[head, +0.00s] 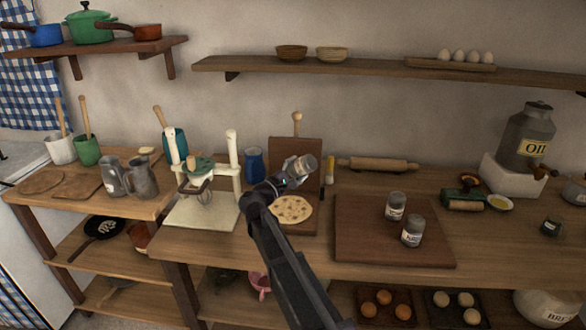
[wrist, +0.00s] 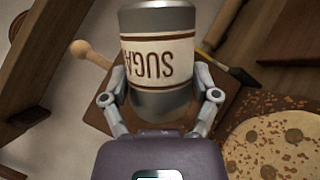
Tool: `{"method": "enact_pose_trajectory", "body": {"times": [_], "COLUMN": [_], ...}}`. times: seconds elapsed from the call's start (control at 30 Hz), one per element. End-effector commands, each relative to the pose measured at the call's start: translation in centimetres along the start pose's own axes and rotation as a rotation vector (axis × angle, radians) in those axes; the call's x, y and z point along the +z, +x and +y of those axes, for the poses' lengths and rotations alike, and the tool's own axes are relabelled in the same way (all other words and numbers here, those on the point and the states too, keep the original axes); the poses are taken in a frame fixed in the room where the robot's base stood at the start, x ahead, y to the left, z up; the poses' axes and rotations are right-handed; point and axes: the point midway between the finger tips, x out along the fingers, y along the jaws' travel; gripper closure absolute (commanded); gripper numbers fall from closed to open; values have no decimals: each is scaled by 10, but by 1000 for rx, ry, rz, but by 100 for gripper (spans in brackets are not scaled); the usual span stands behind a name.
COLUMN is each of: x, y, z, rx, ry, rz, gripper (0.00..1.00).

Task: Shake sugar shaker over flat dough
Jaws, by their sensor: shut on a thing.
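The sugar shaker (head: 303,166) is a grey metal can with a cream label. In the wrist view the shaker (wrist: 158,60) shows the letters "SUGA" upside down. My gripper (head: 285,178) is shut on the shaker, with a finger on each side of it; it also shows in the wrist view (wrist: 160,100). The shaker is tilted in the air above the far part of the flat dough (head: 292,210). The dough is round and pale with brown spots and lies on a brown board (head: 310,228). In the wrist view the dough (wrist: 268,148) is at the lower right.
Two similar shakers (head: 396,206) (head: 412,231) stand on a wide board (head: 360,245) to the right. A white press-like stand (head: 232,165) is close on the left. A blue cup (head: 254,163) and a rolling pin (head: 378,165) are behind.

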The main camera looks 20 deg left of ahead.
Motion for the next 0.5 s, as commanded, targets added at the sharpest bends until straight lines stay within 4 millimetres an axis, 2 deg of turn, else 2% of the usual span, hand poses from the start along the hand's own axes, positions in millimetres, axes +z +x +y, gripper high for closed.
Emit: {"method": "enact_pose_trajectory", "body": {"times": [0.27, 0.5], "x": [0, -2], "y": [-1, -12], "z": [1, 4], "rx": [0, 1], "ry": [0, 0], "rz": [0, 0], "gripper": [76, 76]}}
